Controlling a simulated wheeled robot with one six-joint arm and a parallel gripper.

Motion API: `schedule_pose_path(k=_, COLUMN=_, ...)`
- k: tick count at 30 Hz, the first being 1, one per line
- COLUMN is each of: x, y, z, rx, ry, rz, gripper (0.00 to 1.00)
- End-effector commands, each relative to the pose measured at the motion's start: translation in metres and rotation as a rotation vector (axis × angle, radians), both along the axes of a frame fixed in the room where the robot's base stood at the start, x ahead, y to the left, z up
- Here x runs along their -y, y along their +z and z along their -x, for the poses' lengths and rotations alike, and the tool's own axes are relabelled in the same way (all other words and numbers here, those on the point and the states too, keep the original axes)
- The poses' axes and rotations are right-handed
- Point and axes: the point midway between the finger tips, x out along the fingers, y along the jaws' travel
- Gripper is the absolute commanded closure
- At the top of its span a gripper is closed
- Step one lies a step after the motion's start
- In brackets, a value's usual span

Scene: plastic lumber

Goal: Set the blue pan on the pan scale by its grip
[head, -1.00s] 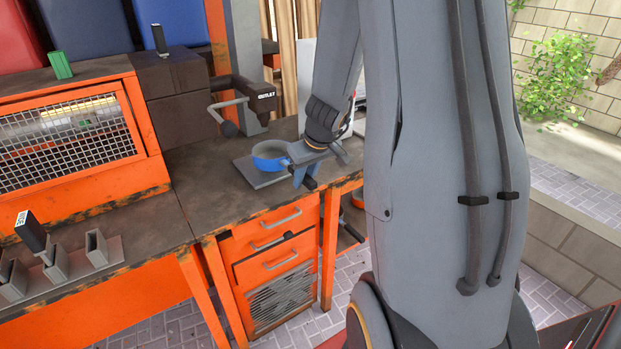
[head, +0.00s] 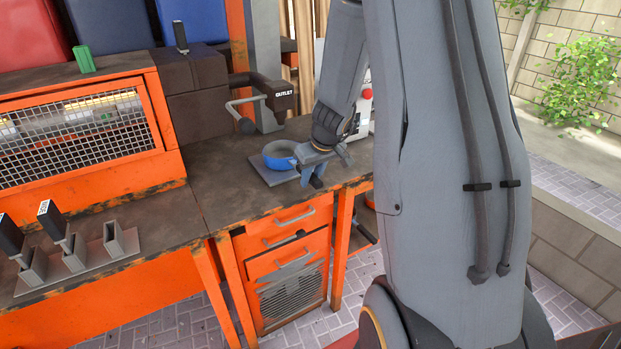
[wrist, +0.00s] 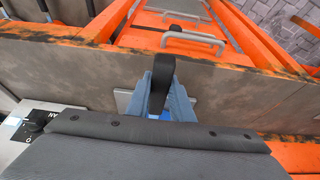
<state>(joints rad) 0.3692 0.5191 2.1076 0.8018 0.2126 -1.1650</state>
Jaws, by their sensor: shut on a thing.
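The blue pan (head: 272,158) is a round, shallow dish over a flat grey square plate (head: 262,173) on the dark bench top. The plate looks like the pan scale, but I see no mark on it. I cannot tell whether the pan touches the plate or hangs just above it. My gripper (head: 312,172) is at the pan's right side, shut on its grip. In the wrist view the black grip (wrist: 162,75) stands between my two fingers. Only a sliver of blue shows below it, and the grey plate (wrist: 123,100) shows at the side.
An outlet fitting (head: 284,94) with a lever stands behind the pan. A white box (head: 361,125) is to the right, partly hidden by my arm. An orange mesh-front cabinet (head: 85,120) and a holder with black-handled pieces (head: 75,258) are on the left. Bench top left of the plate is clear.

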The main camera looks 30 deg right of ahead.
Motion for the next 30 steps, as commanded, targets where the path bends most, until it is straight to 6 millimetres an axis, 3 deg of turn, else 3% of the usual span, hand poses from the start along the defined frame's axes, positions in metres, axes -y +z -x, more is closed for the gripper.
schedule_pose_path(k=10, x=0.000, y=0.000, z=0.000, rx=0.000, ry=0.000, rz=0.000, gripper=1.00)
schedule_pose_path(k=11, x=0.000, y=0.000, z=0.000, rx=0.000, ry=0.000, rz=0.000, gripper=0.75)
schedule_pose_path(k=14, x=0.000, y=-0.001, z=0.000, rx=0.000, ry=0.000, rz=0.000, gripper=0.58)
schedule_pose_path(k=23, x=0.000, y=0.000, z=0.001, rx=-0.001, ry=0.000, rz=-0.001, gripper=0.58)
schedule_pose_path(k=30, x=0.001, y=0.026, z=0.011, rx=0.002, ry=0.001, rz=0.002, gripper=0.58)
